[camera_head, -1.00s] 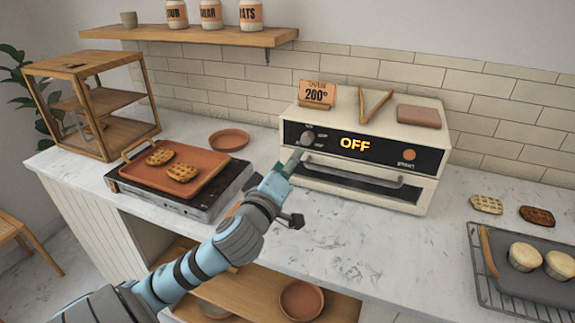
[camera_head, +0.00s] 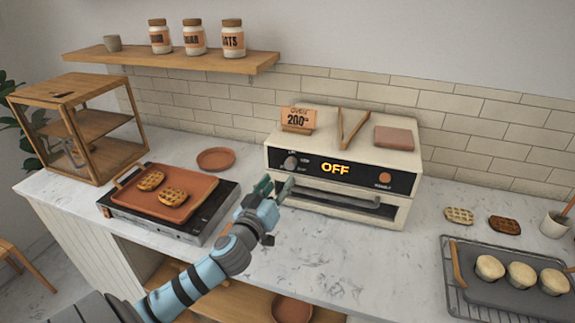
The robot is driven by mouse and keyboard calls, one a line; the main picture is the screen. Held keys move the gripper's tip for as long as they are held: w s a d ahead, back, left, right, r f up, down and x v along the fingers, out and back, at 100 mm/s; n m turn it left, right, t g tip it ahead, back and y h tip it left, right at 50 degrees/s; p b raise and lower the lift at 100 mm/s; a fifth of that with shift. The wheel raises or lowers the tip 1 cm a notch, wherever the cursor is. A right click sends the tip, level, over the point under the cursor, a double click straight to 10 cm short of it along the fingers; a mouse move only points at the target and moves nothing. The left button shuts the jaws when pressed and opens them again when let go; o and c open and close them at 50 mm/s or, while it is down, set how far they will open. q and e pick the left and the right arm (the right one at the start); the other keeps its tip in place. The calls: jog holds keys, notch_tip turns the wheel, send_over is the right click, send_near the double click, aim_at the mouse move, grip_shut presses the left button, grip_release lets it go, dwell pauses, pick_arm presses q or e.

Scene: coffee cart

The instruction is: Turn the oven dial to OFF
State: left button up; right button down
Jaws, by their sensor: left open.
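The cream oven (camera_head: 352,213) stands on the counter against the tiled wall. Its black front panel carries a grey dial (camera_head: 290,163) at the left and a lit display (camera_head: 335,168) that reads OFF. My left gripper (camera_head: 274,186) is open and empty, in front of the oven's left side and a little below and left of the dial. It looks apart from the dial, which is in plain view. My right gripper is not in view.
A griddle (camera_head: 168,226) with a terracotta tray (camera_head: 185,207) and waffles is left of my arm. A card reading 200 (camera_head: 298,119), tongs (camera_head: 351,128) and a brown block (camera_head: 394,136) lie on the oven. A rack (camera_head: 451,290) with a baking tray is at right.

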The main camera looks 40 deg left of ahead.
aim_at(289, 167)
pick_arm(q)
jog(key=p+x, duration=0.1)
jog(key=x, duration=0.6)
jog(key=shift+w+a, duration=0.15)
jog(key=shift+w, duration=0.2)
jog(key=shift+c, duration=0.3)
grip_shut()
jog(key=b, duration=0.1)
jog(key=n+b, duration=0.1)
jog(key=shift+f+n+b, duration=0.25)
jog(key=shift+n+b, duration=0.45)
jog(key=shift+n, duration=0.1)
jog(key=shift+r, duration=0.25)
jog(key=shift+o, duration=0.3)
grip_release()
